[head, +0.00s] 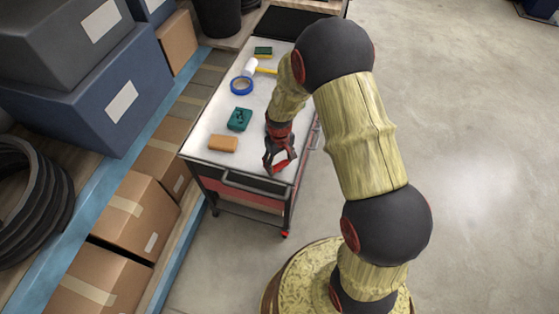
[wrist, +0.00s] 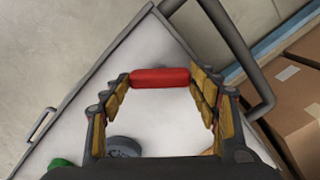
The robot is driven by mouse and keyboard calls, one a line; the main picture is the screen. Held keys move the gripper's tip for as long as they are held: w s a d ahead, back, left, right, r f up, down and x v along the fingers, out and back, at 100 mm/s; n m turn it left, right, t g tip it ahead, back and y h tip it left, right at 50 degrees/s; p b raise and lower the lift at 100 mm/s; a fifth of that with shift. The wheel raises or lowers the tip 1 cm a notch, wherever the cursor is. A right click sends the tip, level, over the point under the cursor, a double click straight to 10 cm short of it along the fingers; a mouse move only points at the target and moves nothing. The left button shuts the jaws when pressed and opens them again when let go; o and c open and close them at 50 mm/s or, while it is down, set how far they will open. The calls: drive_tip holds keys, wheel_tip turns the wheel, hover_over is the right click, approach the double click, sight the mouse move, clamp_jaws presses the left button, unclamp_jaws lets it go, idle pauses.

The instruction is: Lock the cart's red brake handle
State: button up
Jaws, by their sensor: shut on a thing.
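The cart (head: 203,165) has a light top, dark edges and a red lower panel. My gripper (head: 282,162) is over the near right part of its top in the head view. The cart's corner lies beyond the bar. How the handle joins the cart is hidden. A small red part (head: 284,234) shows low at the cart's near corner.
On the cart top are an orange-brown block (head: 223,144), a green item (head: 239,120), blue tape (head: 241,86), a yellow-handled tool (head: 265,71) and a sponge (head: 263,51). Cardboard boxes (head: 137,211) stand on the left. The floor (head: 470,130) at right is clear.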

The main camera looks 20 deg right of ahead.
sight(279, 164)
drive_tip(key=m+p, duration=0.1)
drive_tip(key=m, duration=0.3)
drive_tip(key=shift+m+p, duration=0.95)
drive_tip(key=shift+m, duration=1.95)
drive_tip(key=o, duration=1.2)
drive_tip(key=shift+c, duration=0.2)
wheel_tip(279, 164, up, 12)
